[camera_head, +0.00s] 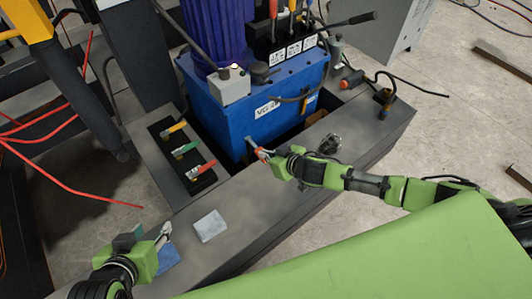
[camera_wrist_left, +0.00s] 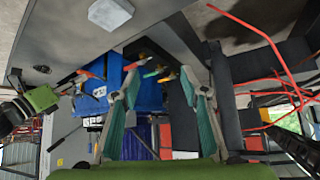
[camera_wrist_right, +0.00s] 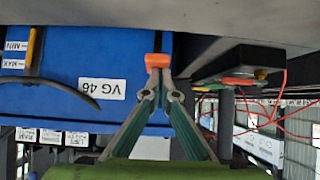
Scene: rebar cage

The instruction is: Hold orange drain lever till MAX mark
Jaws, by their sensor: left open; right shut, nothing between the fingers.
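The blue tank (camera_head: 238,122) bears a VG 46 label, which also shows in the right wrist view (camera_wrist_right: 102,89). The orange drain lever (camera_wrist_right: 157,61) is at its lower edge. My right gripper (camera_wrist_right: 163,88) is shut right at the lever, its fingertips touching or nearly touching it, with nothing visible between them. In the head view my right gripper (camera_head: 268,156) partly hides the lever. A level gauge (camera_wrist_right: 33,50) with MIN and MAX labels shows upside down in the right wrist view; its exact level is hard to read. My left gripper (camera_head: 148,236) is open and empty, apart from the tank.
A black panel (camera_head: 167,134) with yellow, green and red handles stands left of the tank. A pale block (camera_head: 210,226) and a blue cloth-like piece (camera_head: 168,260) lie on the grey ledge. Several levers (camera_head: 290,20) rise above the tank. Red cables (camera_head: 75,185) run at left.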

